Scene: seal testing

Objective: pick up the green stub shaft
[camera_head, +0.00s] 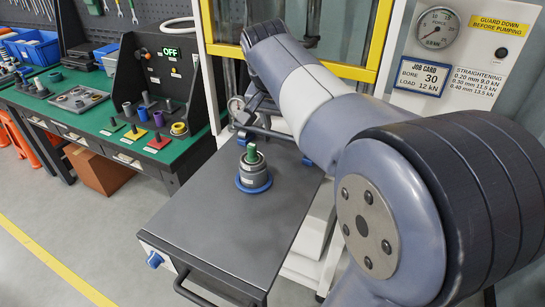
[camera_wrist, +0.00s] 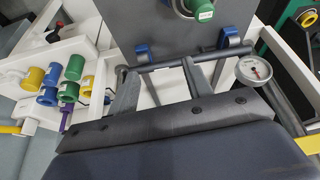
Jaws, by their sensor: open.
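The green stub shaft (camera_head: 252,153) stands upright in a grey cylindrical holder (camera_head: 254,172) with a blue base ring, on top of a grey cart (camera_head: 225,220). Its green end also shows at the top edge of the wrist view (camera_wrist: 204,11), partly cut off. My gripper (camera_wrist: 160,85) is open and empty in the wrist view, with its two grey fingers apart. It is behind the shaft, near the cart's far edge, and clear of it. In the head view my arm hides much of it.
A dial gauge (camera_wrist: 253,69) and a rail with blue mounts (camera_wrist: 145,52) are close to my gripper. Green, yellow and blue cylinders (camera_wrist: 74,67) hang on a white frame at left. A green workbench (camera_head: 120,130) with small parts stands left. The cart top around the holder is clear.

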